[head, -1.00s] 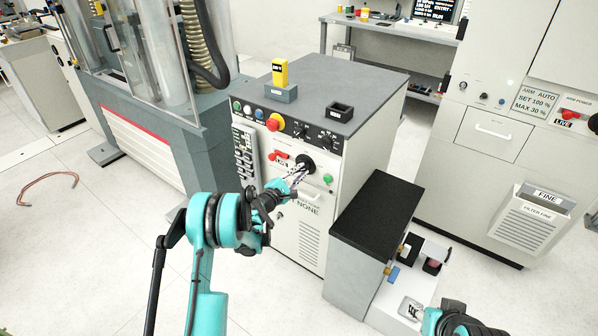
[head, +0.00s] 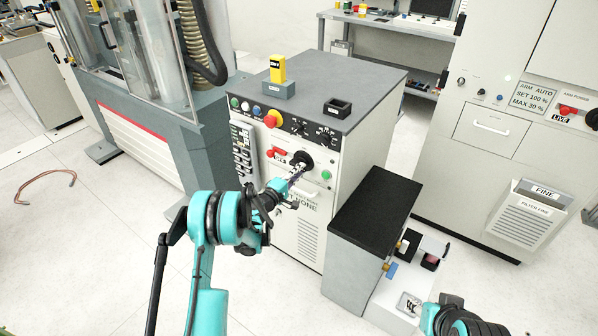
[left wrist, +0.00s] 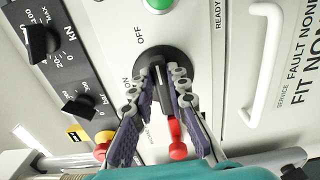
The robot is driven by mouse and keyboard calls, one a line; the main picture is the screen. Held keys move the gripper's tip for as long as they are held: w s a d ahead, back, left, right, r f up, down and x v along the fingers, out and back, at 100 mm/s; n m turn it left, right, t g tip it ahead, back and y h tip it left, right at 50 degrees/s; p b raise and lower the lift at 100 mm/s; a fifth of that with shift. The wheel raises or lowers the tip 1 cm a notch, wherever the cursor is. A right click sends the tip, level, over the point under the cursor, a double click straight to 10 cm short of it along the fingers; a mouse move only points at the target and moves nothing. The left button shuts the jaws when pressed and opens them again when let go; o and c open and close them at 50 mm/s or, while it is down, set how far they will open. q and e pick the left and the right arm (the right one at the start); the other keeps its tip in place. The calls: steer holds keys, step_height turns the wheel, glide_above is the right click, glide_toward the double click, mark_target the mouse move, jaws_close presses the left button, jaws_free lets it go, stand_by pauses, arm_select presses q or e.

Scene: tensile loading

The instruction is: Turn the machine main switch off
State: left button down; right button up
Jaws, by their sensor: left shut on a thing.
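The main switch is a black round rotary knob (head: 302,160) on the front panel of the white and grey machine cabinet. In the left wrist view the knob (left wrist: 158,54) has ON and OFF printed beside it. My left gripper (head: 296,177) is shut on the knob's grip bar, with a finger on each side in the left wrist view (left wrist: 169,82). The fingers partly hide the bar, so I cannot tell exactly where it points. My right gripper (head: 411,304) is at the bottom right, away from the switch, its opening unclear.
Near the knob are a red lever (head: 277,153), a green button (head: 326,174) and a red emergency button (head: 272,119). A black-topped grey stand (head: 376,213) is to the right of the cabinet.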

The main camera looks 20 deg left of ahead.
stand_by(0.5)
arm_select(q)
steer(key=c, duration=1.5)
jaws_free()
steer(key=v, duration=1.2)
